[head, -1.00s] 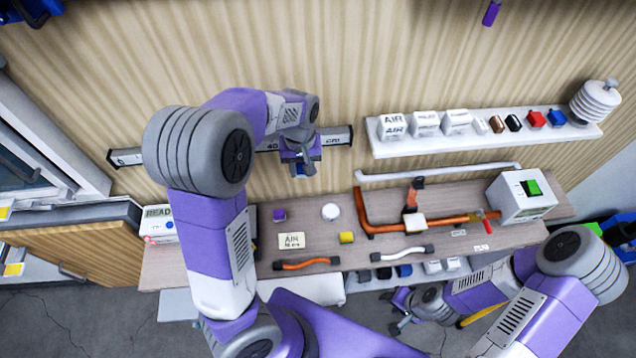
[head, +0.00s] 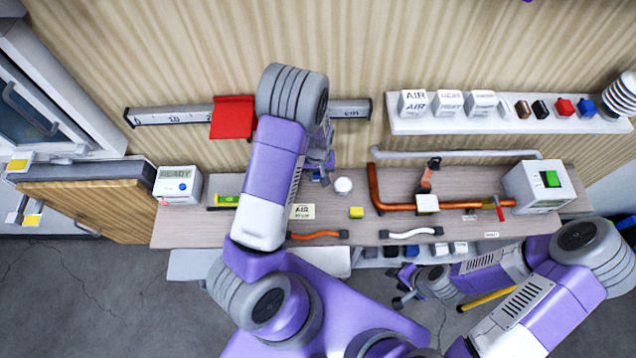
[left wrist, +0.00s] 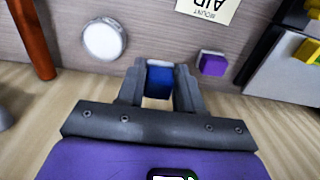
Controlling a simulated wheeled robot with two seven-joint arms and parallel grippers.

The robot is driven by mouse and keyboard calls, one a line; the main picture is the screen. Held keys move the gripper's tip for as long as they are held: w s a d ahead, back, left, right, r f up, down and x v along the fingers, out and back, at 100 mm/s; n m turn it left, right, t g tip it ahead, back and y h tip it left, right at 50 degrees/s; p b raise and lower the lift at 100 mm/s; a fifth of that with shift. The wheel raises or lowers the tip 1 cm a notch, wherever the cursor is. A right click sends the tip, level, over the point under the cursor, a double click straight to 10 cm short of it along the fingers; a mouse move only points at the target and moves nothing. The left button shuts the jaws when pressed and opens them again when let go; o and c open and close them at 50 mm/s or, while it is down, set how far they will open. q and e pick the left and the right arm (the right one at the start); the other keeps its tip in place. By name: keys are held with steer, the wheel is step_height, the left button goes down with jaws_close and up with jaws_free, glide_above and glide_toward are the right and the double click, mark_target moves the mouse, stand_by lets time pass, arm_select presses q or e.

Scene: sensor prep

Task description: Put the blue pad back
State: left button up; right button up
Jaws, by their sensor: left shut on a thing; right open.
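My left gripper (head: 318,174) is shut on a small blue pad (left wrist: 160,82), which shows between its fingers in the left wrist view. In the head view the gripper is over the back of the wooden workbench (head: 460,195), left of the white round disc (head: 343,185). I cannot tell whether the pad touches the bench. A purple pad (left wrist: 211,64) lies just right of the gripper in the left wrist view. My arm hides it in the head view. Another blue block (head: 586,107) sits on the wall shelf. My right gripper (head: 402,287) is open, low before the bench.
The AIR mount card (head: 302,211), a yellow block (head: 356,212) and an orange cable (head: 316,235) lie on the bench near my left arm. A copper pipe (head: 373,190) runs at the right. A ruler rail (head: 170,116) with a red flag (head: 233,118) is on the wall.

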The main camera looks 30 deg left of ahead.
mark_target(318, 180)
arm_select(q)
step_height(318, 180, down, 2)
steer(key=shift+w+f, duration=0.1)
steer(key=shift+f, duration=2.1)
steer(key=shift+f, duration=0.2)
steer(key=o, duration=0.9)
steer(key=shift+o, duration=0.2)
steer(key=shift+r, duration=0.15)
step_height(318, 180, up, 12)
steer(key=shift+r, duration=0.1)
